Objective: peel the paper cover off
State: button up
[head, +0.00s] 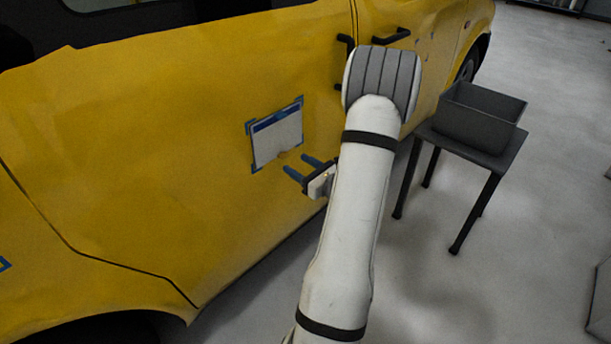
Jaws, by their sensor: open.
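The paper cover (278,140) is a white sheet with a blue band along its top. It lies on the yellow car door, with blue tape-like marks at its corners. A small brownish spot shows near its lower edge. My gripper (295,166) is open, its two dark fingers pointing left toward the lower right part of the sheet. The fingers look empty. I cannot tell whether a fingertip touches the sheet. My white arm hides part of the door to the right of the gripper.
The yellow car (150,150) fills the left side, with black door handles (390,37) above the sheet. A dark bin (481,116) stands on a small dark table (440,138) at the right. The grey floor (545,190) around the table is mostly clear.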

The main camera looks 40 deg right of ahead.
jog(key=shift+w+a, duration=0.2)
jog(key=shift+w, duration=1.85)
jog(key=shift+c, duration=0.2)
jog(key=c, duration=0.9)
jog(key=o, duration=0.3)
grip_shut()
jog(key=shift+s, duration=0.6)
jog(key=s, duration=0.7)
jog(key=shift+d+b, duration=0.3)
jog(key=shift+b, duration=0.05)
